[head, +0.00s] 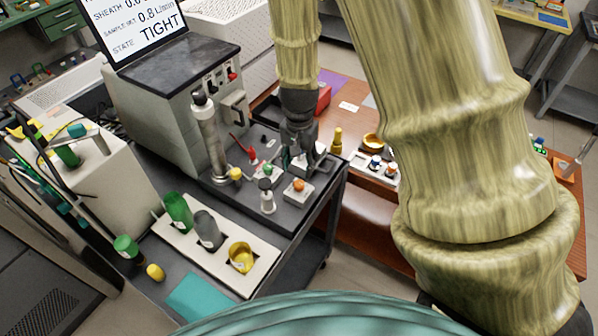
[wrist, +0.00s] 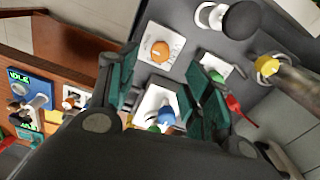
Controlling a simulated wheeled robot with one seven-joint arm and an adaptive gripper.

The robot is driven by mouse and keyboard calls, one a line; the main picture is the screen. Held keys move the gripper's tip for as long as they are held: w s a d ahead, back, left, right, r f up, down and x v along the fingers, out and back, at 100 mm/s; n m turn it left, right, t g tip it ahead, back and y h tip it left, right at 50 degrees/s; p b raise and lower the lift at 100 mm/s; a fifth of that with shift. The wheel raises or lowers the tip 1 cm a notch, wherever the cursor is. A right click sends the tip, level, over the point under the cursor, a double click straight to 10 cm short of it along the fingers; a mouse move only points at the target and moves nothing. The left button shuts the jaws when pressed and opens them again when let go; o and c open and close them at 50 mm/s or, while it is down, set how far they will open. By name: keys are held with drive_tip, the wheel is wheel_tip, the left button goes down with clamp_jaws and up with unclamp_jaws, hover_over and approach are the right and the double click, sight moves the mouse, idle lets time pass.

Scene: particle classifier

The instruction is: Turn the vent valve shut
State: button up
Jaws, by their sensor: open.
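Several coloured knobs sit on small plates on the dark bench top: an orange knob (head: 298,186), a green knob (head: 268,170) and a blue knob (wrist: 166,116). A red lever (head: 253,153) lies beside them and also shows in the wrist view (wrist: 236,107). My gripper (head: 300,158) is open over the plates. In the wrist view its teal fingers (wrist: 163,82) stand on either side of the blue knob's white plate. Contact cannot be told.
A metal column (head: 208,140) and a grey instrument (head: 180,95) stand left of my gripper; its screen (head: 135,25) reads TIGHT. A black-topped post (head: 266,198) stands near the orange knob. A cream tray (head: 220,258) holds bottles in front. A brown table (head: 365,225) lies to the right.

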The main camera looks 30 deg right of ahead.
drive_tip(key=shift+r, duration=2.1)
